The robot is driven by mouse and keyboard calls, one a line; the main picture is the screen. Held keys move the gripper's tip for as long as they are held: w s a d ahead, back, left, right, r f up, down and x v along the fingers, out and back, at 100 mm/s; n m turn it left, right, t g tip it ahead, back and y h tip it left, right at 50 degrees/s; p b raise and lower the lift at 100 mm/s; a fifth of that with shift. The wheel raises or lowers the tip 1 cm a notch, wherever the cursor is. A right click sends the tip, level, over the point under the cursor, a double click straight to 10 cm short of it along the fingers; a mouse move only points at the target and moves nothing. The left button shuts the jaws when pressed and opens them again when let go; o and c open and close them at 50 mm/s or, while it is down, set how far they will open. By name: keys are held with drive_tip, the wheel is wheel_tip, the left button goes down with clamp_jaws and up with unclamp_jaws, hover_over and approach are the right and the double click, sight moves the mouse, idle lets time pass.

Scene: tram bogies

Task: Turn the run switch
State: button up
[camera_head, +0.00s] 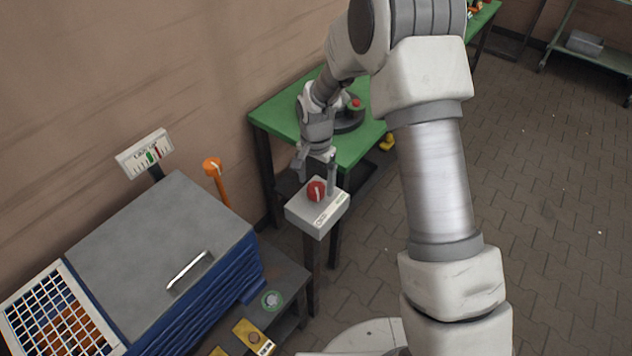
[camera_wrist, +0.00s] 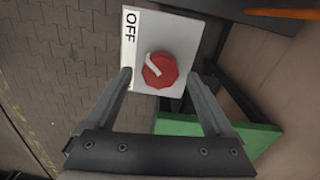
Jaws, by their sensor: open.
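The run switch is a red rotary knob (camera_head: 317,190) on a light grey box (camera_head: 328,214) that stands on a dark post. In the wrist view the knob (camera_wrist: 160,70) has a pale pointer line running diagonally across it. An "OFF" label (camera_wrist: 130,24) shows on the left edge of the box's face. My gripper (camera_head: 316,178) is open and empty, with its fingers pointing down close to the box. In the wrist view my gripper's fingertips (camera_wrist: 160,76) lie on either side of the knob. I cannot tell whether they touch it.
A green table (camera_head: 270,112) stands behind the switch box, with a dark round item and red button (camera_head: 356,103) on it. An orange-topped lever (camera_head: 213,167), a gauge sign (camera_head: 146,154) and a grey-lidded blue machine (camera_head: 150,240) are at the left.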

drive_tip(key=shift+f, duration=0.55)
drive_tip(key=c, duration=1.4)
